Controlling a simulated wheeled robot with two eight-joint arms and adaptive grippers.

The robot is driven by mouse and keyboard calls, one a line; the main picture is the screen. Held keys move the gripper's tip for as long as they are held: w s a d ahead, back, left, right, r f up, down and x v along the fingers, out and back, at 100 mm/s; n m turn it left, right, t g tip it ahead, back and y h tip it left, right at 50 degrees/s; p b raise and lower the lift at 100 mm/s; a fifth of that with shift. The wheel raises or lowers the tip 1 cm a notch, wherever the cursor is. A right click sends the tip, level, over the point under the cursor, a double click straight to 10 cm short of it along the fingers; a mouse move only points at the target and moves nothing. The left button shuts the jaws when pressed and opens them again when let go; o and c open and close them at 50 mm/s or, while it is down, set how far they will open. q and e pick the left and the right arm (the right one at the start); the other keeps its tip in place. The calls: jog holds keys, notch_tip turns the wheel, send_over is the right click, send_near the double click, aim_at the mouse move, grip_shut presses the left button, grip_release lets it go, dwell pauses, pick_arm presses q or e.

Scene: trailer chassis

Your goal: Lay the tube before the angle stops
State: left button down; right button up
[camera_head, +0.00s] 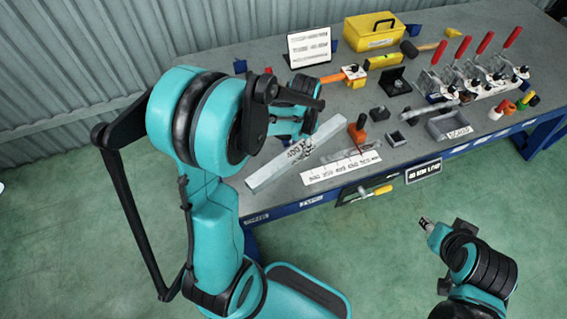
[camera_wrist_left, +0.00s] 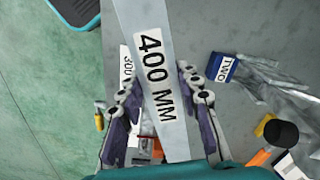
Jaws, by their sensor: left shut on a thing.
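My left gripper (camera_head: 303,138) is shut on a grey square tube (camera_head: 270,174), which lies slantwise over the front left of the bench; I cannot tell whether it touches the top. In the left wrist view, the tube (camera_wrist_left: 143,22) with its "400 MM" label runs between the two fingers of the left gripper (camera_wrist_left: 158,98). Small dark blocks, which may be the angle stops, stand mid-bench: one (camera_head: 379,113) and an open one (camera_head: 396,139). A larger black angle piece (camera_head: 395,85) stands behind them. My right gripper (camera_head: 427,224) is off the bench's front; its jaws are unclear.
A white marked strip (camera_head: 342,168) lies at the bench's front edge, beside an orange-handled tool (camera_head: 357,131). Red-handled clamps (camera_head: 478,72) and a grey tray (camera_head: 449,125) stand to the right. A yellow toolbox (camera_head: 374,32) and a sign (camera_head: 309,48) stand at the back.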

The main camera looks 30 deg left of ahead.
pick_arm(q)
jog(key=a+r+m, duration=0.1)
jog(key=a+m, duration=0.3)
jog(key=a, duration=0.1)
jog(key=f+b, duration=0.1)
jog(key=f, duration=0.2)
jog(key=f+b, duration=0.2)
jog(key=f, duration=0.1)
jog(key=f+b, duration=0.1)
jog(key=f, duration=0.2)
jog(key=shift+s+a+f, duration=0.25)
jog(key=shift+s+f, duration=0.05)
jog(key=shift+s, duration=0.05)
jog(key=shift+f+b, duration=0.15)
jog(key=shift+b, duration=0.25)
jog(key=c, duration=1.1)
grip_release()
jog(key=shift+o, duration=0.2)
